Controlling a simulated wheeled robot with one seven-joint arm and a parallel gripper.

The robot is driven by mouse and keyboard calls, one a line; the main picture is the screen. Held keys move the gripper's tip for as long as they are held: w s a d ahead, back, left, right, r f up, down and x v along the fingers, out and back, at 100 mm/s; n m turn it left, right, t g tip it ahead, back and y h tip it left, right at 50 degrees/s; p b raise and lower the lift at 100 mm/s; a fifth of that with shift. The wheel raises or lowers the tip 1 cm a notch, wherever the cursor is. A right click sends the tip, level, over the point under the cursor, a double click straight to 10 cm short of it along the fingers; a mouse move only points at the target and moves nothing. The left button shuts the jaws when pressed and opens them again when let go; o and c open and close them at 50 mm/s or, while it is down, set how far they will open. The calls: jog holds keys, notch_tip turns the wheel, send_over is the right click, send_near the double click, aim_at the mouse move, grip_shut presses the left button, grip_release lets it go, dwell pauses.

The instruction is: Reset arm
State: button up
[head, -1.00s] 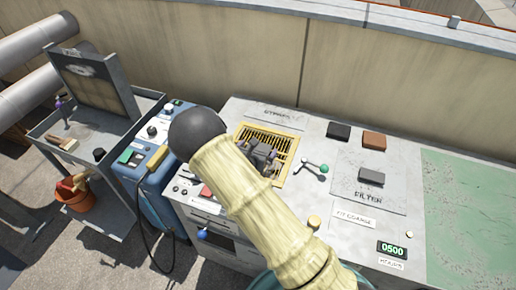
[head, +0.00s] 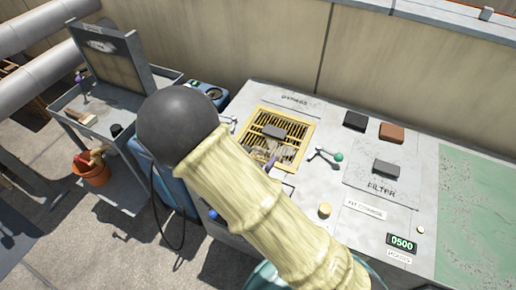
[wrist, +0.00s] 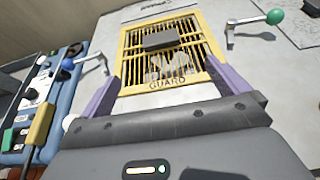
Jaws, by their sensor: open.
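My gripper (wrist: 163,70) is open, its two purple fingers spread apart with nothing between them. In the wrist view the fingers point toward the yellow guard (wrist: 162,88), a barred grille with a dark block-like handle (wrist: 160,40). The guard lies flat in the grey panel and also shows in the head view (head: 300,129). In the head view my pale arm hides most of the gripper, and only a bit of purple finger shows at the guard's lower edge. I cannot tell the exact gap between fingers and guard.
A green-knobbed lever (head: 338,156) stands right of the guard. Dark (head: 355,120) and brown (head: 393,132) blocks lie behind the filter plate (head: 360,183). A blue unit (wrist: 50,90) with knobs and a grey cart (head: 70,105) are at left. A wall runs behind.

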dwell(0.5)
jog(key=s+d+r+m+g, duration=0.2)
jog(key=s+d+m+g, duration=0.35)
jog(key=d+m, duration=0.4)
jog(key=s+d+r+m+g, duration=0.2)
jog(key=s+d+m+g, duration=0.35)
jog(key=d+m, duration=0.4)
notch_tip(320, 180, up, 18)
jog(key=m+t+y+p, duration=0.1)
jog(key=m+y+p, duration=0.4)
jog(key=m+p, duration=0.7)
jog(key=shift+s+d+m+p, duration=0.2)
jog(key=shift+s+m+p, duration=0.1)
jog(key=shift+s+p, duration=0.15)
